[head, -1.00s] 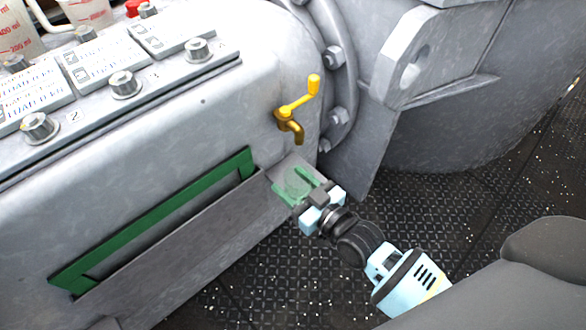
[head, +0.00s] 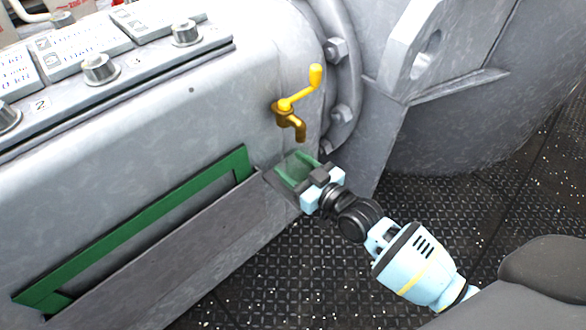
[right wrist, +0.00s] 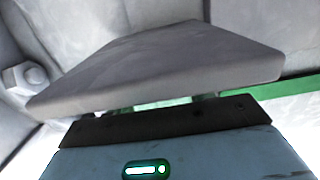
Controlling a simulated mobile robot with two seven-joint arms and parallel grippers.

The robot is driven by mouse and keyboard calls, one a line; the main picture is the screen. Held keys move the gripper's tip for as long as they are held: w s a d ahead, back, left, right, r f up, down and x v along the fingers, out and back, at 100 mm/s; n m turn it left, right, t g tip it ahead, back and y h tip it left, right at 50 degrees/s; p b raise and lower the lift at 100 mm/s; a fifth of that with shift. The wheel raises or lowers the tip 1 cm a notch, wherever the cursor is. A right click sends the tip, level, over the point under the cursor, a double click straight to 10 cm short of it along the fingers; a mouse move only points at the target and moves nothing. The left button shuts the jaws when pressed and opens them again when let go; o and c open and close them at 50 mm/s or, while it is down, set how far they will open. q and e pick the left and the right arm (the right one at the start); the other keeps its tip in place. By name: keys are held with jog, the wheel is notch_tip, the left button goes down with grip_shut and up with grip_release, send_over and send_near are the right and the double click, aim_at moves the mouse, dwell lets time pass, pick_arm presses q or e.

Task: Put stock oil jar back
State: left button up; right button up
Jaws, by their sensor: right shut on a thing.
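My right gripper (head: 300,172) is shut on a small see-through jar (head: 298,160), greenish where the green fingers show through it. The jar is beside the machine wall, just below the brass tap (head: 290,118) with its yellow lever, over or at a small grey ledge (head: 281,188). I cannot tell whether the jar touches the ledge. In the right wrist view a broad grey plate (right wrist: 165,65) hides the fingertips and the jar. My left gripper is not in view.
A green rectangular frame (head: 135,225) is on the machine wall, with a grey sloping strip (head: 165,250) below. A panel (head: 120,75) with labels and metal knobs is at the upper left. A bolted flange (head: 340,80) stands right of the tap. The riveted floor (head: 300,270) looks clear.

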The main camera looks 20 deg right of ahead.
jog(key=shift+f, duration=0.1)
jog(key=o, duration=1.1)
jog(key=shift+r, duration=0.25)
jog(key=p+v, duration=0.4)
jog(key=v, duration=0.8)
